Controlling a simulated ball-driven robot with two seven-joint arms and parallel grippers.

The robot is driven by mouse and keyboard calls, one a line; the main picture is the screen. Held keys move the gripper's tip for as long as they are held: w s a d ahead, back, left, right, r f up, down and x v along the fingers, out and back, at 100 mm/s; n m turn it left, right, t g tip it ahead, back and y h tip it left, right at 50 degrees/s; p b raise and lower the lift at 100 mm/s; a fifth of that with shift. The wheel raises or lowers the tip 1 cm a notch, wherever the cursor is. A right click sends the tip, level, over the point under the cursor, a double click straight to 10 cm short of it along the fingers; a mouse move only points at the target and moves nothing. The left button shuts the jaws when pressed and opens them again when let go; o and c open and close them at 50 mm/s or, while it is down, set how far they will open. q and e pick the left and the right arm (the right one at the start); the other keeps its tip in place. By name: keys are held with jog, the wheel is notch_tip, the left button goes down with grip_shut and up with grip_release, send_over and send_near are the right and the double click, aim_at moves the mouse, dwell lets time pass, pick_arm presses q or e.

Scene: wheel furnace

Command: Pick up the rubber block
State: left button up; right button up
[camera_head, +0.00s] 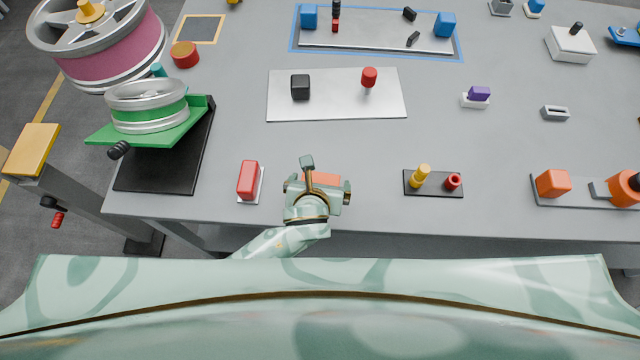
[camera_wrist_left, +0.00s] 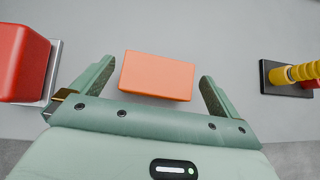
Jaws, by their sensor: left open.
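An orange block (camera_wrist_left: 157,76), which looks like the rubber block, lies flat on the grey table. In the left wrist view it sits between the two fingers of my left gripper (camera_wrist_left: 156,80), with a gap on each side. The gripper is open and does not hold it. In the head view the left gripper (camera_head: 318,186) is over the table's front part, and the orange block (camera_head: 321,180) is mostly hidden under it. How far the fingers are above the table is hard to tell. My right gripper is not in view.
A red block (camera_head: 248,178) on a small pale plate stands just left of the gripper. A dark base (camera_head: 434,190) with yellow and red pegs is to the right. A metal plate (camera_head: 335,105) with a black cube and red knob lies behind. Bare table separates them.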

aim_at(321, 179)
pick_arm(q)
jog(key=b+x, duration=0.1)
jog(key=x, duration=0.2)
jog(key=shift+w+f, duration=0.2)
jog(key=shift+f, duration=0.2)
jog(key=shift+r, duration=0.1)
jog(key=shift+c, duration=0.9)
jog(key=c, duration=0.8)
jog(key=shift+c, duration=0.2)
